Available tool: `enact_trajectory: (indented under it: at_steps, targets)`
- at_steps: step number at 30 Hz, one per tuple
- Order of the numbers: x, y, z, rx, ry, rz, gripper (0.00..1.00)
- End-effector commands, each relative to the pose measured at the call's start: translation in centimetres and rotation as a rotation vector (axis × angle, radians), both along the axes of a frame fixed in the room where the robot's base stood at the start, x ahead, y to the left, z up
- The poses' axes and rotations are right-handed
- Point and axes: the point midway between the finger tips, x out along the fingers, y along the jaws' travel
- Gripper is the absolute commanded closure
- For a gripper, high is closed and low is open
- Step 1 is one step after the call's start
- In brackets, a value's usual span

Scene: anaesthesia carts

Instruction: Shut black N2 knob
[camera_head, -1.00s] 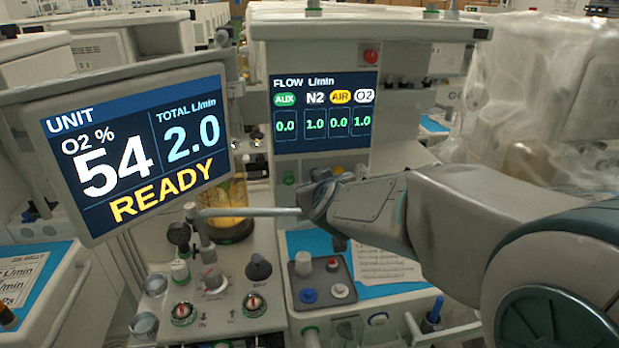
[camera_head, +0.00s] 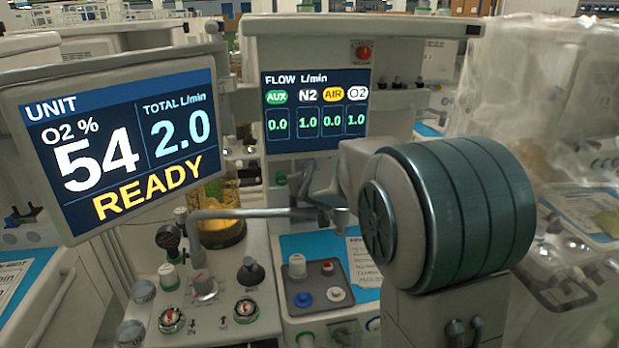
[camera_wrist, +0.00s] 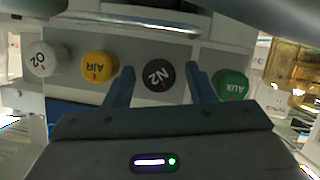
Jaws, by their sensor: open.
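The black N2 knob (camera_wrist: 158,75) shows in the wrist view, its label upside down, in a row of knobs on a pale panel. My gripper (camera_wrist: 160,69) is open, with one blue finger on each side of the N2 knob in the picture. Clear gaps show on both sides of the knob, and I see no contact. How deep the fingertips reach along it I cannot tell. In the head view my arm hides the N2 knob. The flow display (camera_head: 318,112) there reads N2 1.0.
The yellow AIR knob (camera_wrist: 99,66) is close outside the left finger, and the green AUX knob (camera_wrist: 231,85) is close outside the right. The white O2 knob (camera_wrist: 42,59) is farther left. A grey bar (camera_wrist: 120,19) crosses above the knobs. A tilted monitor (camera_head: 120,140) stands left.

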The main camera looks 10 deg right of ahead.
Motion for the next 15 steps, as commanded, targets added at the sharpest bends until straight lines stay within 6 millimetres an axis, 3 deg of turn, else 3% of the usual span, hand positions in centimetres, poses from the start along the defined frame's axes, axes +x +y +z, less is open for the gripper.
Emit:
enact_trajectory:
  at_steps: [7, 12, 15]
  targets:
    - [0.04, -0.03, -0.03, 0.0, 0.001, 0.0, 0.49]
    - [0.03, -0.03, -0.04, 0.0, 0.001, 0.0, 0.94]
    - [0.03, -0.02, -0.04, 0.0, 0.001, 0.0, 0.94]
